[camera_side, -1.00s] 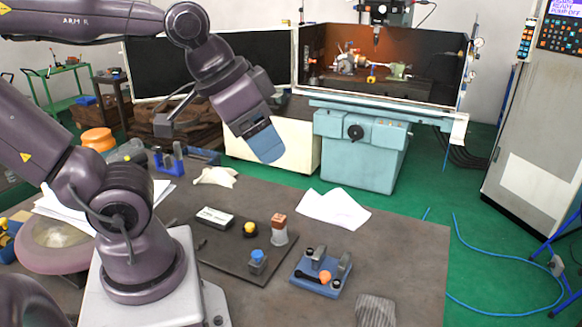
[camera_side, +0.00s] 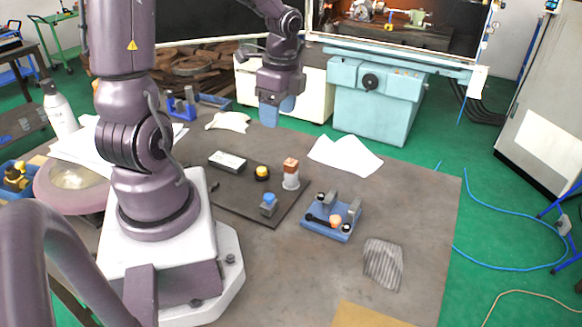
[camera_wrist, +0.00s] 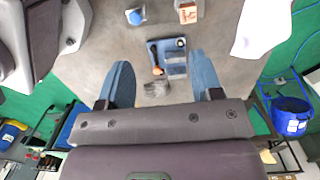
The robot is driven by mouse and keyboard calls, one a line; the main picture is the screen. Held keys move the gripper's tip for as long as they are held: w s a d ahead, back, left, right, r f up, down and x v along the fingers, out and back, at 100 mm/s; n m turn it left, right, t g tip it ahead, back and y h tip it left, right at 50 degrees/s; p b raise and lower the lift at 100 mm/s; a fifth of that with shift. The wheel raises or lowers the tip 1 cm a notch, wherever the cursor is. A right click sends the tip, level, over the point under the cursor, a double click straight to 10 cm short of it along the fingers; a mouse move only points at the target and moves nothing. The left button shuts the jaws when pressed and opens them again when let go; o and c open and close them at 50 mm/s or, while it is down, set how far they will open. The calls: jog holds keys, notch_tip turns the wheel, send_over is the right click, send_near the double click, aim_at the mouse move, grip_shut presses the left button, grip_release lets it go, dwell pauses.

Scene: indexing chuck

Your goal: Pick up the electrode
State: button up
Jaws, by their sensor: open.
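The electrode, a copper-coloured block on a pale cylindrical holder (camera_side: 291,174), stands upright on a dark mat. It also shows at the top edge of the wrist view (camera_wrist: 187,11), partly cut off. The blue chuck fixture (camera_side: 331,220) with an orange knob sits to its right and nearer the camera; it also shows in the wrist view (camera_wrist: 168,57). My gripper (camera_side: 277,111) has blue fingers pointing down, high above the table and apart from the electrode. In the wrist view my gripper (camera_wrist: 160,72) is spread open, with nothing held between the fingers.
On the dark mat (camera_side: 240,204) stand a white box (camera_side: 227,162), a yellow-topped button (camera_side: 262,173) and a blue-topped piece (camera_side: 268,203). White paper (camera_side: 345,156) lies behind the fixture. A striped grey cloth (camera_side: 383,264) lies in front. The right table edge is clear.

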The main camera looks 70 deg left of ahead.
notch_tip(320, 180, down, 3)
jog(key=w+a+m, duration=0.1)
jog(key=a+m, duration=0.1)
jog(key=m, duration=1.6)
send_over(291, 162)
jog(key=shift+t, duration=0.4)
jog(key=f, duration=0.6)
jog(key=shift+w+f, duration=0.2)
jog(key=shift+f, duration=0.2)
jog(key=shift+s+f, duration=0.2)
jog(key=shift+f, duration=2.9)
jog(key=shift+c, duration=0.2)
grip_shut()
